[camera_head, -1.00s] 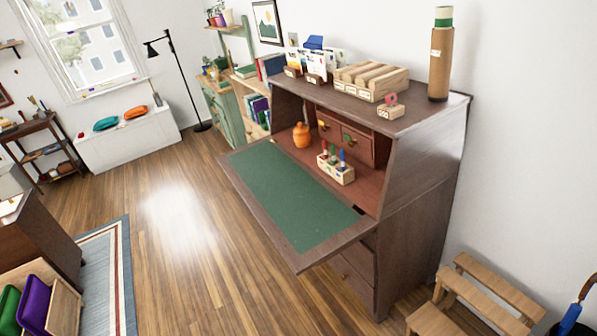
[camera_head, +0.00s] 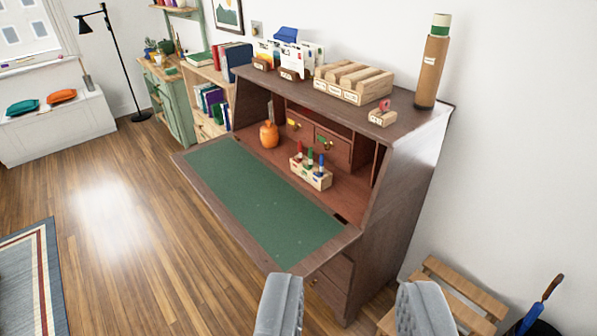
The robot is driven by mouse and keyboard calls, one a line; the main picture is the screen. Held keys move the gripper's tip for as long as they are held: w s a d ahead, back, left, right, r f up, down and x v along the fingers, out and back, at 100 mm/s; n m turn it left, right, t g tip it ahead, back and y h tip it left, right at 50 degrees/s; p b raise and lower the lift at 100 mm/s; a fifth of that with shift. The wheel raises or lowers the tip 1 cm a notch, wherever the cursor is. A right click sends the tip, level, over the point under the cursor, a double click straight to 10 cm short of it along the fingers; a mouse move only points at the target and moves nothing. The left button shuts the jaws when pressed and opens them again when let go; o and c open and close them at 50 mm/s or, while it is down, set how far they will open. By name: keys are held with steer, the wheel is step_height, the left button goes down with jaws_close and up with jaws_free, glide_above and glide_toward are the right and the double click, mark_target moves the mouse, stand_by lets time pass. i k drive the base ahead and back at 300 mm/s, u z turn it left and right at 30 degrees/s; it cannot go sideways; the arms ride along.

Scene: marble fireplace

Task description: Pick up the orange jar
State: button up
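The orange jar (camera_head: 269,134) stands upright inside the open secretary desk (camera_head: 368,220), near the left side of its interior and behind the green writing surface (camera_head: 262,199). My gripper (camera_head: 350,300) shows at the bottom of the view as two grey fingers set wide apart. It is open, with nothing between the fingers. It is in front of the desk, well apart from the jar, which appears farther away and up to the left. The jar is fully in view.
A wooden holder with coloured markers (camera_head: 311,172) stands right of the jar. The fold-down desk front juts out over the floor. A cardboard tube (camera_head: 431,62) and wooden organiser (camera_head: 353,82) sit on top. A step stool (camera_head: 455,295) stands at lower right.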

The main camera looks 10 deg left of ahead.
mark_target(270, 140)
steer(key=u, duration=0.1)
steer(key=i, duration=1)
steer(key=z, duration=0.1)
